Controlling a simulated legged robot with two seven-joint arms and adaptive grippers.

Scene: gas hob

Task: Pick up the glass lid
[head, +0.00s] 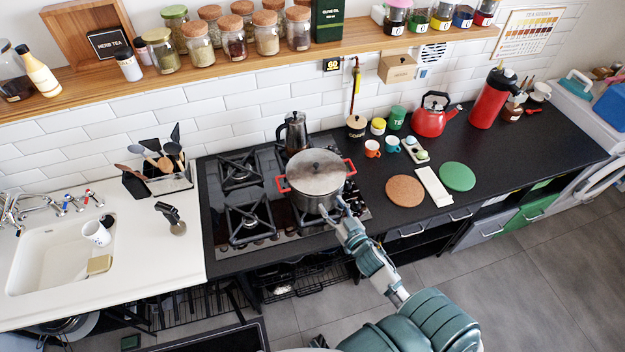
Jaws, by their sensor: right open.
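The glass lid (315,169) sits on a steel pot with red handles (282,185) on the front right of the gas hob. The lid has a small dark knob in its middle. My right gripper (333,208) is at the front right side of the pot, close to its rim. It is open, and I see nothing between its fingers. I cannot tell whether it touches the pot. My left gripper is not in view.
A moka pot (294,132) stands behind the pot. Right of the hob are a cork mat (405,191), a white board (433,186), a green mat (457,176), two small cups and a red kettle (431,120). The front left burner (249,222) is empty.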

